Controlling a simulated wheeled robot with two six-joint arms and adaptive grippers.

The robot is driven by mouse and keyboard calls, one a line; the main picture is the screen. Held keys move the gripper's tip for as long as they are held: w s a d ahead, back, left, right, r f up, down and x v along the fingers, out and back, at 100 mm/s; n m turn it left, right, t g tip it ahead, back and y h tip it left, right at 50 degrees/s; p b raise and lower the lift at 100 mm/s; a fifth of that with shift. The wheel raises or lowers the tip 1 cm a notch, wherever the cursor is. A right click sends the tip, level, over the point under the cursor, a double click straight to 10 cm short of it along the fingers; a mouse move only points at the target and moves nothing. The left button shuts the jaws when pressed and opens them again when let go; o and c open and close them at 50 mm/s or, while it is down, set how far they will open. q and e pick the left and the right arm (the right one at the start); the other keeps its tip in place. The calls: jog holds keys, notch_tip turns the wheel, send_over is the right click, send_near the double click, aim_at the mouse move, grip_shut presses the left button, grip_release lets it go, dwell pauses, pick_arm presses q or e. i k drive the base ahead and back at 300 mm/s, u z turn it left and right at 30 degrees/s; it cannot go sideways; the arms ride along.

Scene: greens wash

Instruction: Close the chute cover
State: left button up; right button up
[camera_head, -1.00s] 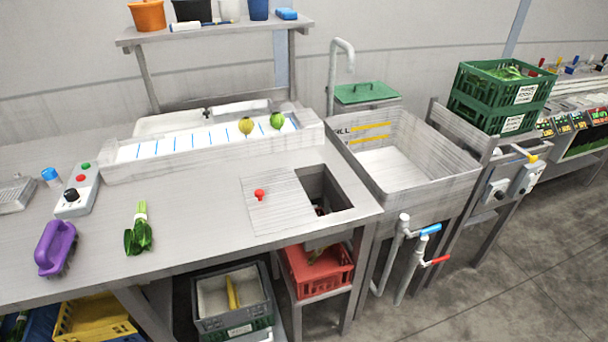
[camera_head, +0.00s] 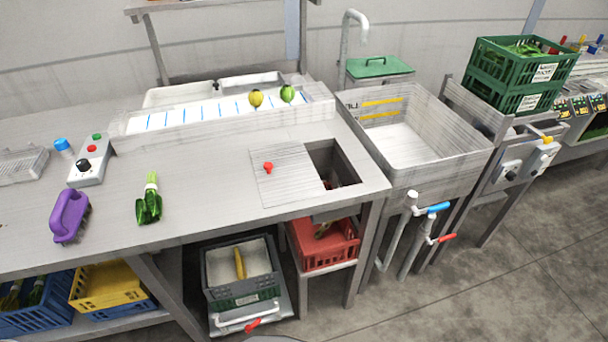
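The chute cover (camera_head: 286,183) is a flat grey ribbed plate with a red knob (camera_head: 268,168) on top. It lies on the worktop to the left of the chute opening (camera_head: 338,170). The opening is a dark square hole near the front right corner of the worktop, largely uncovered. A bit of something reddish shows inside it. Neither of my grippers is in view.
A purple brush (camera_head: 69,215), a bunch of greens (camera_head: 149,200) and a control box (camera_head: 90,162) stand on the worktop to the left. A red crate (camera_head: 325,248) sits below the opening. The sink (camera_head: 415,145) is at the right.

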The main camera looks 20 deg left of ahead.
aim_at(285, 173)
jog(key=u, duration=0.2)
jog(key=k, duration=0.9)
jog(key=u, duration=0.1)
